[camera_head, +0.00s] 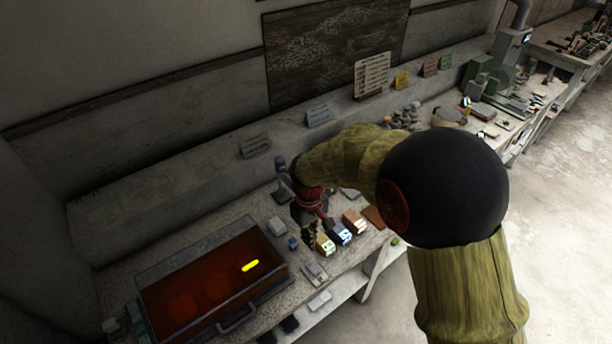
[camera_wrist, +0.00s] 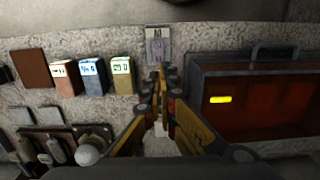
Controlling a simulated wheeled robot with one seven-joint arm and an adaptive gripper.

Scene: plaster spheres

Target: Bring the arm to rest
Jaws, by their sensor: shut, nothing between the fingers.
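My arm (camera_head: 468,282) is olive-coloured with a large black joint. It reaches in from the right and bends down over the workbench (camera_head: 215,222). My gripper (camera_head: 309,235) is above the bench, beside a row of small boxes. In the wrist view my gripper (camera_wrist: 162,75) points down at the bench top, with its fingers together and nothing between them. Part of the gripper is hidden behind the arm and boxes in the head view.
A yellowish box (camera_head: 325,245), a blue-grey box (camera_head: 341,234) and a brown box (camera_head: 354,222) stand close to the gripper. A dark red lidded case (camera_head: 195,297) with a bright yellow bar lies left. Sign cards (camera_head: 319,115) stand behind. Open floor (camera_head: 565,215) lies right.

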